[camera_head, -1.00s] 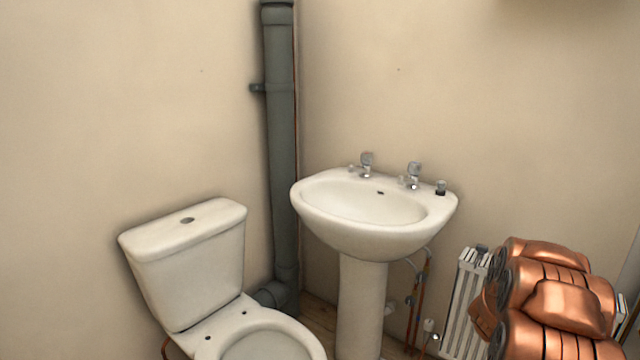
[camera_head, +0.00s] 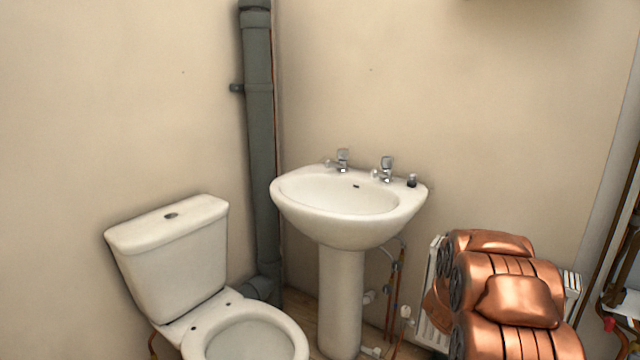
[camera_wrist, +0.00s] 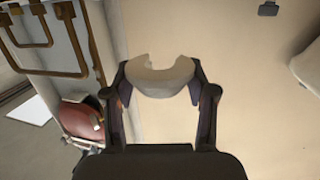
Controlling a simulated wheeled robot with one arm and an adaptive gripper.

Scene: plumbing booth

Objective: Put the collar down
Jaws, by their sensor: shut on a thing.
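The collar (camera_wrist: 160,82) is a white C-shaped piece with a notch in its far edge, in the middle of the wrist view. My gripper (camera_wrist: 160,90) is shut on it, with one dark finger at each side. The collar is held up in front of a plain cream surface, and I see no support touching it. In the head view neither the collar nor my gripper's fingers show; only my copper-coloured arm is there at the lower right.
The head view shows a basin (camera_head: 342,196) with taps, a toilet (camera_head: 170,240), a grey soil pipe (camera_head: 259,140) and a radiator (camera_head: 432,290) partly behind my arm. The wrist view shows brown pipework (camera_wrist: 47,73) and a red rounded object (camera_wrist: 80,118) at left.

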